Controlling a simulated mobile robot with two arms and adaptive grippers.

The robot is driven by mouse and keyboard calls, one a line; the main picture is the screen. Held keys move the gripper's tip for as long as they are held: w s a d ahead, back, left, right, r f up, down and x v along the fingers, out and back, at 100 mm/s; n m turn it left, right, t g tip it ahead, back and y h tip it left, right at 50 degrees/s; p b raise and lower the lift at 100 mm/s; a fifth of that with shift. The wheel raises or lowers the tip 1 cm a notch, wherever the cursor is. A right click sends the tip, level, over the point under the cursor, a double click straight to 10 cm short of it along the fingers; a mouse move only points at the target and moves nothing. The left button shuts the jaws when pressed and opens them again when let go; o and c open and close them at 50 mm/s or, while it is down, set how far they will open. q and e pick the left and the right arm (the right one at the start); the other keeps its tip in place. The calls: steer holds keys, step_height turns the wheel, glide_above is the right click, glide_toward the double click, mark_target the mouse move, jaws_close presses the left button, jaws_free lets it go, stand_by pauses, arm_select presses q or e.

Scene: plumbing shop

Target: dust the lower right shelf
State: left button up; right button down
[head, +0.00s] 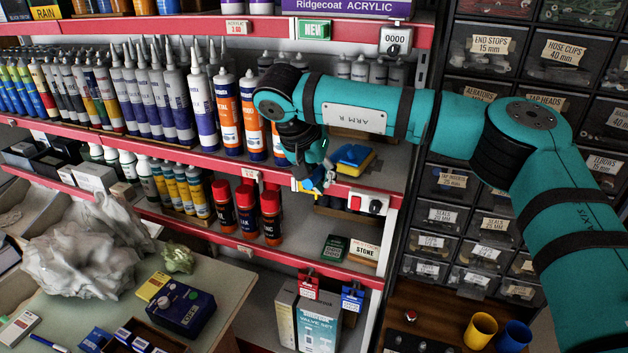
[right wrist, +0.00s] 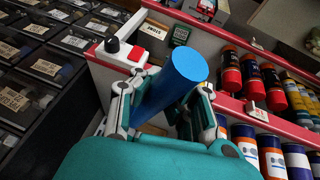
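My right gripper (head: 318,180) is at the front edge of the shelf with the orange-and-white cartridges, near its right end. In the right wrist view its two fingers (right wrist: 165,110) are closed on the sides of a thick blue cylindrical handle (right wrist: 185,68). A blue-and-yellow brush-like head (head: 352,157) shows just behind the gripper, at that shelf's right end; it appears to belong to this handle, though the joint is hidden. The lower right shelf (head: 310,236) below holds a dark green box (head: 334,248) and a "STONE" card (head: 364,250). My left gripper is out of view.
Red-capped cans (head: 271,216) stand left on the lower shelf. A switch box with a red button (head: 369,202) is on the rail's right end. Drawers (head: 455,182) stand to the right. Boxes (head: 318,318) and red and blue tags hang or stand below.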

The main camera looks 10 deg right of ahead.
steer(key=shift+w+d+r+p, duration=0.1)
steer(key=shift+w+d+p, duration=0.55)
steer(key=shift+w, duration=0.35)
steer(key=shift+d, duration=0.25)
steer(key=s+d+r, duration=0.1)
steer(key=s+r, duration=0.2)
steer(key=s, duration=0.2)
steer(key=s+a+b, duration=0.2)
steer(key=s+a, duration=0.6)
steer(key=s, duration=0.5)
steer(key=shift+s+a, duration=0.15)
steer(key=shift+a, duration=0.2)
stand_by(0.4)
stand_by(0.4)
